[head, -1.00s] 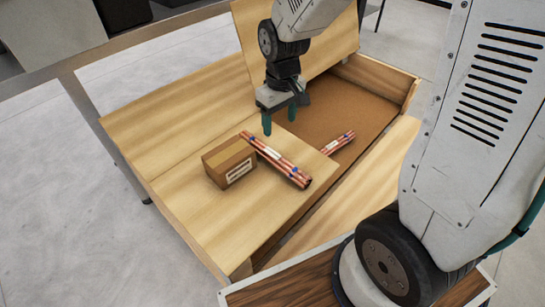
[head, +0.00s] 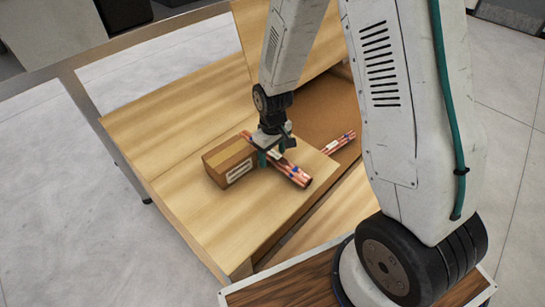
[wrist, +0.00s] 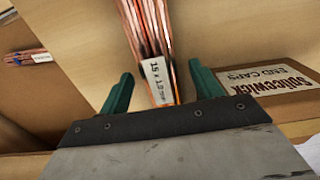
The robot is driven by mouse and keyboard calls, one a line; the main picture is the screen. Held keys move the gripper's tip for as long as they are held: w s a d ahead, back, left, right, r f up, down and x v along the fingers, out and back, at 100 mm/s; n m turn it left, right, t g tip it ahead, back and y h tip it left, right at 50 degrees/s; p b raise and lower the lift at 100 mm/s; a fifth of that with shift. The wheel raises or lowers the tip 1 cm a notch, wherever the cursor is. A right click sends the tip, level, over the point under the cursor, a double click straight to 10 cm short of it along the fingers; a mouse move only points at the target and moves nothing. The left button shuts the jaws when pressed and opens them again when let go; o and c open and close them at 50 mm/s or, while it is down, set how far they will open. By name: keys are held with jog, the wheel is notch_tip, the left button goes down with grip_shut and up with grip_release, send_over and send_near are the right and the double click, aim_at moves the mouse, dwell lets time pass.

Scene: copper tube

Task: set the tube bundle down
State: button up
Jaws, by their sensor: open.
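A bundle of copper tubes (head: 295,174) lies on the light wooden top, beside a cardboard box. In the wrist view the copper bundle (wrist: 148,30) runs away from me, with a white size label at its near end. My gripper (head: 274,155) is open over the bundle's far part, close to it. In the wrist view the gripper's green fingers (wrist: 162,88) stand one on each side of the bundle, with gaps visible. Whether the fingertips reach below the tubes cannot be told. A second copper bundle (head: 338,143) lies in the brown-floored compartment to the right.
The cardboard box (head: 228,162) stands left of the bundle, near my gripper; its END CAPS print shows in the wrist view (wrist: 265,85). A raised wooden panel (head: 243,35) stands behind. The wooden top (head: 215,220) is clear in front.

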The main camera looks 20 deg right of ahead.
jog(key=shift+f, duration=0.35)
jog(key=c, duration=1.3)
jog(key=shift+r, duration=0.1)
grip_shut()
